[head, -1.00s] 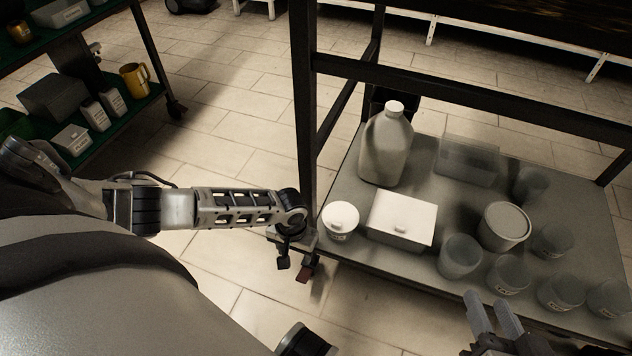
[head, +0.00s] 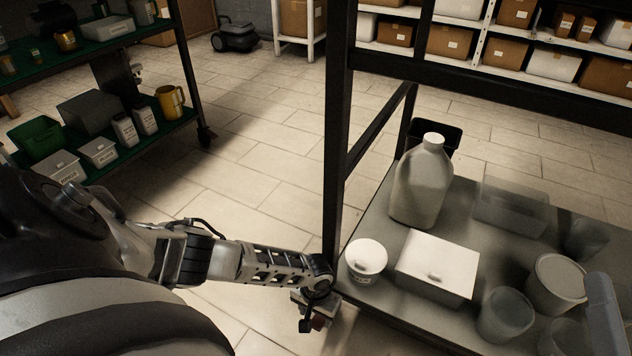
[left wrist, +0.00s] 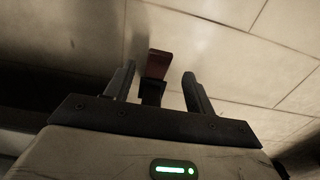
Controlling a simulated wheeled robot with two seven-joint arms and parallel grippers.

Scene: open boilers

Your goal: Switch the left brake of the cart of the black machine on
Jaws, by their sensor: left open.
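The cart (head: 337,150) has dark posts and a grey lower shelf. Its brake, a small red pedal (left wrist: 158,63) on a dark stem, shows in the left wrist view between the fingertips of my left gripper (left wrist: 159,72). The fingers are open on either side of it, and I cannot tell whether they touch it. In the head view my left gripper (head: 313,318) is at the cart's near left corner, low by the floor, and hides most of the brake. The black machine is not recognisable in view.
The shelf holds a large jug (head: 422,182), a white lidded box (head: 437,268), a white tub (head: 366,262) and several beakers. A green-shelved rack (head: 165,135) stands at the left. Shelving with boxes (head: 505,55) stands at the back.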

